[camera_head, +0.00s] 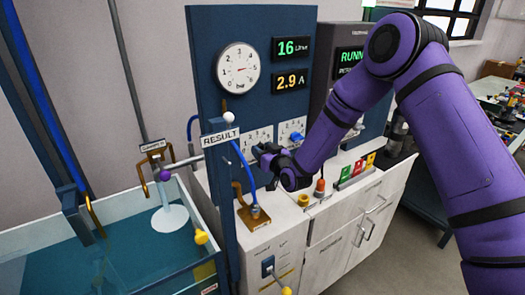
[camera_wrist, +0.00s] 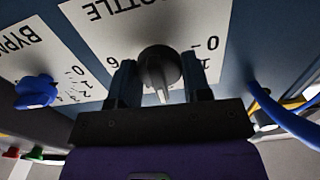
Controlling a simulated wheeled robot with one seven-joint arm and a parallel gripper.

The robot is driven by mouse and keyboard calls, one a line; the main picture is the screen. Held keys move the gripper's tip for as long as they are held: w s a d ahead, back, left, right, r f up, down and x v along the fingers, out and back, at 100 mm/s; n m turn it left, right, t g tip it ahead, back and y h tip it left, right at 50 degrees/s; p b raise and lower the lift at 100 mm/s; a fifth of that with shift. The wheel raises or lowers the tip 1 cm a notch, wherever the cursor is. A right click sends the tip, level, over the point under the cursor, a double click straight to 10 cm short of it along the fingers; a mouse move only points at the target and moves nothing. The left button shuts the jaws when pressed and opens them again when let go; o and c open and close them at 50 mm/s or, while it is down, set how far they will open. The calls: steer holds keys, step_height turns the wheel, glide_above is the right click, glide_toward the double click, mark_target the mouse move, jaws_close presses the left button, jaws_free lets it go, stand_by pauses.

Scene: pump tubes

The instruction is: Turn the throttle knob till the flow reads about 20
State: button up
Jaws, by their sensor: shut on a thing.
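The dark round throttle knob (camera_wrist: 160,66) with a pale pointer bar sits on the white throttle scale plate (camera_wrist: 105,30). My gripper (camera_wrist: 161,84) has one finger on each side of the knob and is shut on it. In the head view my gripper (camera_head: 264,156) is at the lower part of the throttle plate (camera_head: 258,137) and hides the knob. The green flow display (camera_head: 292,48) reads 16. The pointer's exact scale value cannot be told.
The blue bypass knob (camera_wrist: 36,92) is beside the throttle plate. The amber display (camera_head: 291,82) reads 2.9 A. A round pressure gauge (camera_head: 238,68) is on the panel. A blue hose (camera_head: 242,165) and the RESULT sign (camera_head: 220,137) are close to my gripper. A water tank (camera_head: 130,250) stands left.

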stand_by(0.3)
steer(key=o, duration=0.9)
steer(key=shift+d, duration=0.1)
steer(key=v, duration=1)
steer(key=shift+s+d, duration=0.2)
steer(key=shift+s, duration=0.15)
